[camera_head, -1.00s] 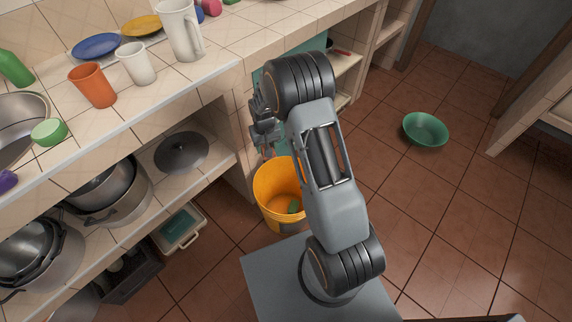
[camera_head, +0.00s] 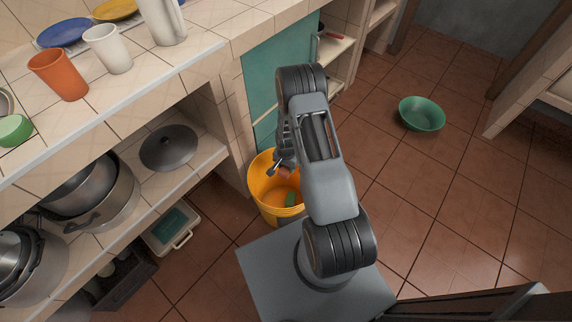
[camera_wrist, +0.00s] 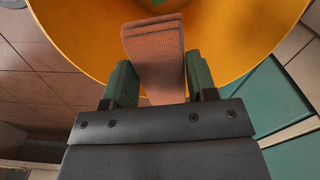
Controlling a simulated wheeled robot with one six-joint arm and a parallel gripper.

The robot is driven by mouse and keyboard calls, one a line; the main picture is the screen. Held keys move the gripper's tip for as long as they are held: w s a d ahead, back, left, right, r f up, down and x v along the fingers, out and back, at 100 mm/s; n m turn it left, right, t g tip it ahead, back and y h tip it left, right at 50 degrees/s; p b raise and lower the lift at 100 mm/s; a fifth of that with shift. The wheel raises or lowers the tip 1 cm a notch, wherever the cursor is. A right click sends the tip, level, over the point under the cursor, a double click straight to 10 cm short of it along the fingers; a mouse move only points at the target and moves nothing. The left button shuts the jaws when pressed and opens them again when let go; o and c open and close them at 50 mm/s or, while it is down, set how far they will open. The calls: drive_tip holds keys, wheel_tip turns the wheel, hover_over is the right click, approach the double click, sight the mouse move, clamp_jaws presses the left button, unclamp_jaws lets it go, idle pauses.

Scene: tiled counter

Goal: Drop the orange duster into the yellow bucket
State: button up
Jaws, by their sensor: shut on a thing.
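The yellow bucket (camera_head: 263,204) stands on the tiled floor beside the counter, and its wall fills the top of the wrist view (camera_wrist: 90,40). A green thing (camera_head: 290,199) lies inside it. My gripper (camera_wrist: 155,85) is shut on the orange duster (camera_wrist: 155,50), a folded ribbed cloth that looks dull orange-brown. The duster hangs out past the fingertips, over the bucket's opening. In the head view the duster shows only as a small patch (camera_head: 286,174) below my gripper (camera_head: 280,168), partly hidden by my arm.
The tiled counter (camera_head: 120,95) holds an orange cup (camera_head: 58,75), a white cup (camera_head: 108,49) and plates. Pots and a lid (camera_head: 169,148) sit on the shelf below. A teal cabinet door (camera_head: 262,85) is behind the bucket. A green bowl (camera_head: 421,114) lies on the open floor at right.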

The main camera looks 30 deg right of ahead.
sight(286, 171)
drive_tip(key=shift+f+b, duration=1.3)
drive_tip(key=shift+f, duration=0.9)
drive_tip(key=o, duration=1)
wheel_tip(286, 171, up, 14)
drive_tip(key=p, duration=0.3)
drive_tip(key=shift+f, duration=0.1)
